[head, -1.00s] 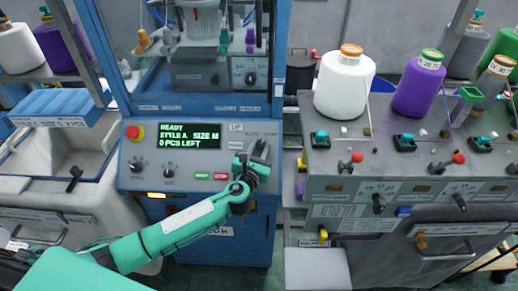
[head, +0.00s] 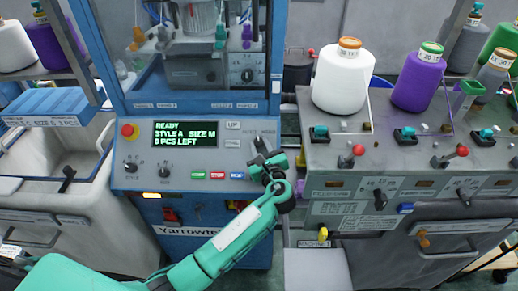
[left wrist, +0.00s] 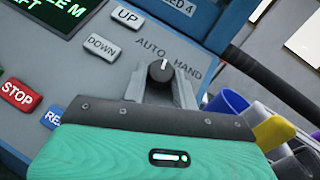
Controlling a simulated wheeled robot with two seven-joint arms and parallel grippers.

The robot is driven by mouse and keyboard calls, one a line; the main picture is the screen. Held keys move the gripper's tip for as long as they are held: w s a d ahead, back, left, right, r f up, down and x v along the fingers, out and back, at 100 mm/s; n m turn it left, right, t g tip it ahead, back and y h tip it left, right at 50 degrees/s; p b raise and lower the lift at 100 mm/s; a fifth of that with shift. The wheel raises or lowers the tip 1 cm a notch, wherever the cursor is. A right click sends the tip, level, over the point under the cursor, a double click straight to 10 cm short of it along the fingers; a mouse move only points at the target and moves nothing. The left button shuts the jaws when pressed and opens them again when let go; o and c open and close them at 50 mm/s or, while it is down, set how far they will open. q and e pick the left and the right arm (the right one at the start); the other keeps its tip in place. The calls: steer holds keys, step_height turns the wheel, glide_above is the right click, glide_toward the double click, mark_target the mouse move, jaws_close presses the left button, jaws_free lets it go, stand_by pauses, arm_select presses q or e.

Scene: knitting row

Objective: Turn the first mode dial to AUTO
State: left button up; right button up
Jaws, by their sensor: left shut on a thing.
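The mode dial (left wrist: 160,71) is a small black knob on the knitting machine's sloped control panel. In the left wrist view its white pointer mark points up, between the words AUTO (left wrist: 150,49) on its left and HAND (left wrist: 188,70) on its right. My left gripper (left wrist: 161,88) is shut on the dial, with its grey fingers on either side of it. In the head view my left gripper (head: 265,155) is at the right end of the panel and hides much of the dial. My right gripper is in neither view.
The panel's display (head: 185,133) reads READY, STYLE A, SIZE M, 0 PCS LEFT. UP (left wrist: 127,17), DOWN (left wrist: 102,46) and STOP (left wrist: 18,95) buttons lie left of the dial. A red emergency button (head: 128,131) is at the panel's far left. A grey machine with yarn cones (head: 343,80) stands to the right.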

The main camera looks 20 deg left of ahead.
arm_select(q)
steer(key=shift+w+d+r+n+g+y, duration=0.15)
steer(key=shift+n+g+y, duration=0.6)
steer(key=shift+n, duration=0.55)
steer(key=shift+w+d+f+n+g+y, duration=0.1)
steer(key=shift+n+g+y, duration=0.45)
steer(key=shift+n+g, duration=0.6)
steer(key=shift+n, duration=0.35)
steer(key=o, duration=1)
steer(key=shift+r, duration=0.1)
steer(key=shift+s, duration=0.1)
